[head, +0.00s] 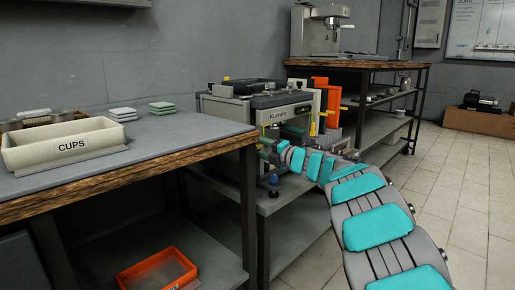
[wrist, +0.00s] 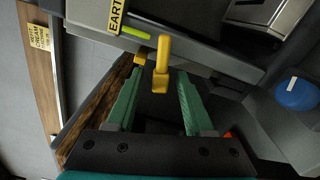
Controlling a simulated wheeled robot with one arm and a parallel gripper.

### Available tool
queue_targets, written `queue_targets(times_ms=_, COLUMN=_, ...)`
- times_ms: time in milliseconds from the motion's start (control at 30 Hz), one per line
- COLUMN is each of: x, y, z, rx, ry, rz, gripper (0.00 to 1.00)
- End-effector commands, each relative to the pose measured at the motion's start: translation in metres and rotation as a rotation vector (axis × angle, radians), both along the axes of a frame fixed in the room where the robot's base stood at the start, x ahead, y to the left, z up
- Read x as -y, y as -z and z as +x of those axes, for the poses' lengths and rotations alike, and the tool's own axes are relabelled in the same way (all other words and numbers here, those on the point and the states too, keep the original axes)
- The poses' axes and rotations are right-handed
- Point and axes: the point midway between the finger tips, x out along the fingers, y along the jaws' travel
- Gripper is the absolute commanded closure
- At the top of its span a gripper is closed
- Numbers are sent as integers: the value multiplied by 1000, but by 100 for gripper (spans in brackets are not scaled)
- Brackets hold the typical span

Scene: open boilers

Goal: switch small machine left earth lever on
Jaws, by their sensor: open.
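The small machine (head: 262,108) stands on a grey bench in the head view, its front facing my arm. In the wrist view a yellow lever (wrist: 162,62) sticks out from its grey panel, beside a yellow label reading "EART" (wrist: 117,14), cut off by the frame edge. My gripper (wrist: 160,82) is open, its two green fingers apart. The lever's end shows between the fingertips; I cannot tell whether either finger touches it. In the head view my gripper (head: 270,152) is at the machine's front, and the lever cannot be made out there.
A blue knob (wrist: 297,93) is right of the fingers in the wrist view. A wooden-edged counter (head: 150,160) with a white CUPS bin (head: 65,145) stands left. An orange rack (head: 327,98) is beside the machine. The tiled floor (head: 470,180) at right is clear.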

Motion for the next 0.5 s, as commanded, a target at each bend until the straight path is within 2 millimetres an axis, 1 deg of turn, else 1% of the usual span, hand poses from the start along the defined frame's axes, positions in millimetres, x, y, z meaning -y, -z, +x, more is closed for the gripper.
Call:
queue_targets(times_ms=167, x=0, y=0, z=0, rx=0, ry=1, rz=-1, gripper=48)
queue_targets(times_ms=267, x=0, y=0, z=0, rx=0, ry=1, rz=-1, gripper=58)
queue_targets(times_ms=500, x=1, y=0, z=0, rx=-1, ry=1, rz=0, gripper=85)
